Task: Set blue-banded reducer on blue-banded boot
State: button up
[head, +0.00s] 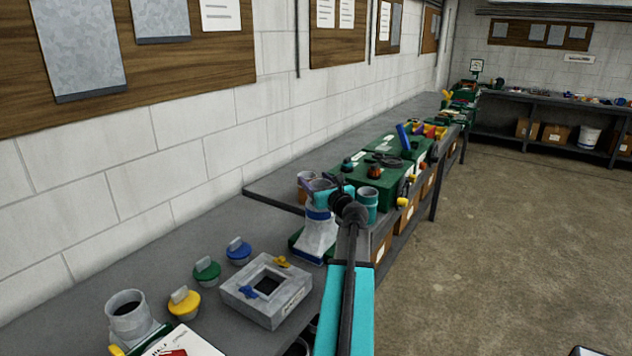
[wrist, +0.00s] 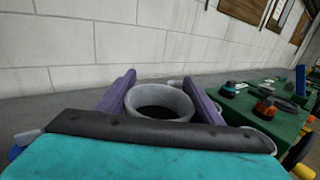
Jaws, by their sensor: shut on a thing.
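My gripper (head: 322,190) has its purple fingers on either side of a round grey open-topped duct piece, the reducer (wrist: 160,103), in the wrist view. In the head view a grey tapered piece with a blue band (head: 317,214) stands upright just under my gripper. A second blue edge (head: 312,258) shows low down, above a green base (head: 297,243), where the boot seems to be. I cannot tell where the reducer ends and the boot begins, or whether they touch. My wrist hides the reducer's top in the head view.
A grey square box (head: 266,290) with a central opening stands on the bench, near yellow (head: 184,302), green (head: 207,269) and blue (head: 238,250) capped plugs. Another grey collar (head: 127,312) stands front left. Green cases (head: 385,185) and a teal cylinder (head: 367,203) crowd the far side.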

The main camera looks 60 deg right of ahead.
jog(key=o, duration=1.3)
jog(key=shift+s, duration=0.1)
jog(key=v, duration=1.1)
dwell(1.1)
